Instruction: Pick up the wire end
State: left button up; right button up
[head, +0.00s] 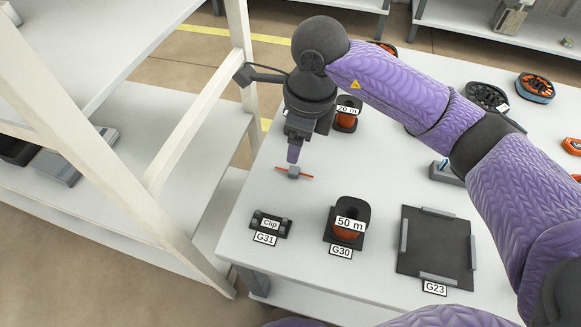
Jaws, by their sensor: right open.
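The gripper is open and holds nothing that I can see. At this size I cannot tell whether the fingers straddle or touch the wire. My left gripper is not in view.
On the table (300,208) stand a 50 m spool (349,212), a clip plate (270,223) and a black square tray (435,247). A 20 m spool (346,118) is behind the gripper. A white shelf rack (195,120) stands close on the left.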

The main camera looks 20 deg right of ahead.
aim_at(294, 169)
notch_tip(294, 169, down, 8)
jog(key=b, duration=0.4)
jog(key=shift+w+a+f, duration=0.15)
jog(key=shift+f, duration=0.1)
jog(key=shift+w+f, duration=0.1)
jog(key=shift+r, duration=0.2)
jog(key=c, duration=0.8)
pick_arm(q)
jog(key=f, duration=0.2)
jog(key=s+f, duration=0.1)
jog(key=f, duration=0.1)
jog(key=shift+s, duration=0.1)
pick_arm(e)
grip_shut()
